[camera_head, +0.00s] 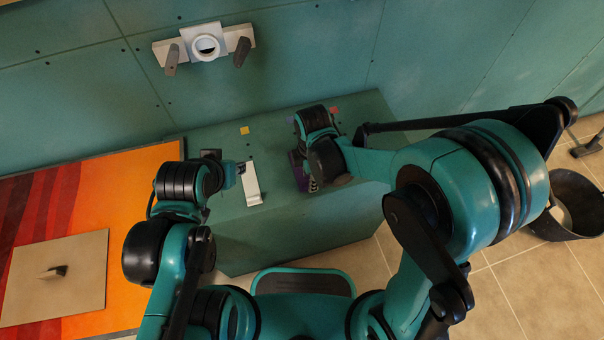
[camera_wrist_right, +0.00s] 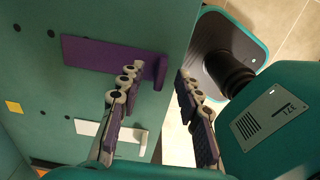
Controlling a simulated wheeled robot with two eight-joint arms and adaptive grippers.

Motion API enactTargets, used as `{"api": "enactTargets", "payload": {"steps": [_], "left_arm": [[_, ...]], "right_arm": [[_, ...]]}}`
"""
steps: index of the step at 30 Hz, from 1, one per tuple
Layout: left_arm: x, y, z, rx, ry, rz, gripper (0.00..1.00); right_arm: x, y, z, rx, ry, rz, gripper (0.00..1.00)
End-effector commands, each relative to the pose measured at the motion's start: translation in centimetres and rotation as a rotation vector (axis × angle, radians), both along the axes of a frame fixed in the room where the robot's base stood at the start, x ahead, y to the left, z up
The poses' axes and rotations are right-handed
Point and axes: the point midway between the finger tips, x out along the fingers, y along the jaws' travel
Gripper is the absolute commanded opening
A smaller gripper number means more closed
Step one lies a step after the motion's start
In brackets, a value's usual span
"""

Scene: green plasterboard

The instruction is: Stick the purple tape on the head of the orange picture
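The purple tape (camera_wrist_right: 105,57) is a flat strip with a raised tab at one end. It lies on the green block and shows in the head view (camera_head: 297,168) beside my right gripper (camera_head: 315,182). In the right wrist view, my right gripper (camera_wrist_right: 158,72) is open, with its fingertips on either side of the tab end; I cannot tell whether they touch it. The orange picture (camera_head: 128,182) is an orange and red striped panel at the left. My left gripper (camera_head: 238,170) is near the white strip; its fingers are too small to read.
A white strip (camera_head: 252,186) and a yellow square (camera_head: 244,131) are on the green block (camera_head: 350,110). A beige board with a dark handle (camera_head: 60,285) lies on the orange picture. A white fixture (camera_head: 205,45) is on the green wall. A black bucket (camera_head: 572,205) stands right.

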Motion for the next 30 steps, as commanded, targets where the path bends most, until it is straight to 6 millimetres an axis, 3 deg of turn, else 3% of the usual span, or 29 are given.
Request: {"api": "enactTargets", "payload": {"steps": [1,4,12,16,30], "left_arm": [[0.0,0.0,-0.9,0.0,0.0,0.0,0.32],[0.0,0.0,-1.6,0.0,0.0,0.0,0.32],[0.0,0.0,-1.5,0.0,0.0,0.0,0.32],[0.0,0.0,-1.5,0.0,0.0,0.0,0.32],[0.0,0.0,-1.3,0.0,0.0,0.0,0.32]], "right_arm": [[-0.2,0.0,-1.3,0.0,0.0,0.0,0.34],[-0.2,0.0,-2.7,0.0,0.0,0.0,0.34],[-0.2,0.0,-3.0,0.0,0.0,-0.001,0.34],[-0.2,0.0,-3.0,0.0,-0.001,-0.001,0.0],[-0.2,0.0,-2.7,0.0,-0.001,-0.001,0.0]]}}
